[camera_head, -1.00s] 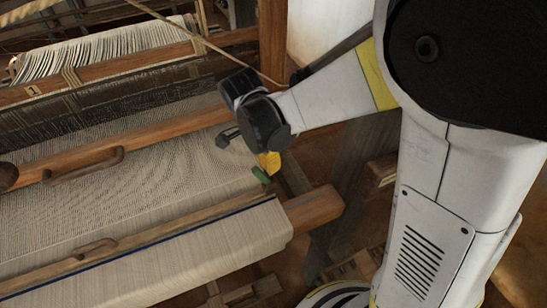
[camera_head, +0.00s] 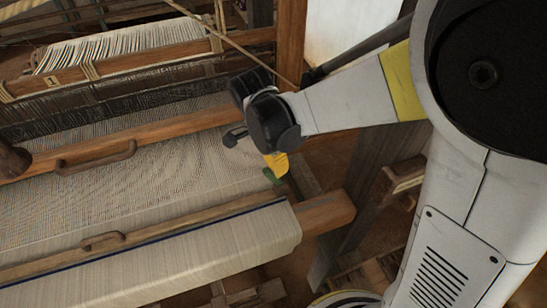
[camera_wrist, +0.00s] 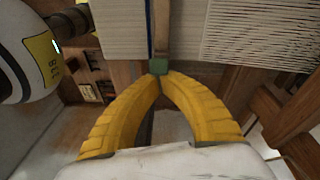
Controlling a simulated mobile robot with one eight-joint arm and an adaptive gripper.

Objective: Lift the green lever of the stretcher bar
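The stretcher bar (camera_wrist: 160,30) runs across the cloth, seen as a narrow strip in the wrist view. Its green lever (camera_wrist: 158,66) is a small block at the bar's near end. In the head view the lever (camera_head: 272,176) shows at the cloth's right edge, just below the yellow fingers. My gripper (camera_wrist: 160,75) has its two curved yellow fingers brought together, the tips at the near edge of the lever. The tips look in contact with it or very close. I cannot tell whether any of the lever is between them. My gripper (camera_head: 277,163) points down in the head view.
The woven cloth (camera_head: 200,238) wraps over the front beam, whose wooden end (camera_head: 328,212) sticks out right of the lever. A wooden beam with a handle (camera_head: 96,160) crosses behind. A loom post (camera_head: 291,45) stands behind my wrist. Dark timbers (camera_head: 375,185) stand to the right.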

